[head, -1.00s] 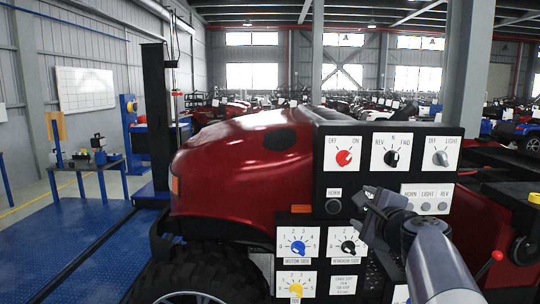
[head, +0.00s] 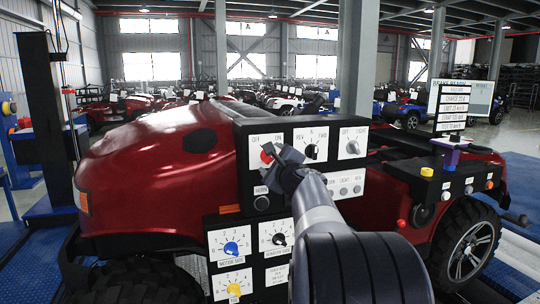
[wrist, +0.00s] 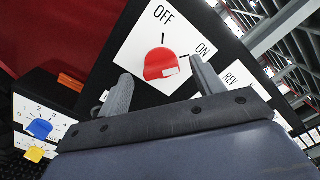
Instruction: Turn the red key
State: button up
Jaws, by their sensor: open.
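The red key (wrist: 160,65) is a round red knob with a white mark on a white panel labelled OFF and ON. In the wrist view it shows between the two fingertips of my gripper (wrist: 163,82), which is open with one finger on either side. I cannot tell whether the fingers reach around the key or stop short of its face. In the head view the red key (head: 266,153) is partly hidden behind my gripper (head: 280,163).
A REV/FWD knob (head: 312,149) and a grey OFF knob (head: 352,147) sit to the right. Below are the blue knob (head: 231,248) and yellow knob (head: 234,289). The red vehicle (head: 145,160) stands behind the panel. A small sign stand (head: 453,105) is at right.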

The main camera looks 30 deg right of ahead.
jog(key=shift+x, duration=0.9)
jog(key=shift+c, duration=0.5)
jog(key=c, duration=0.9)
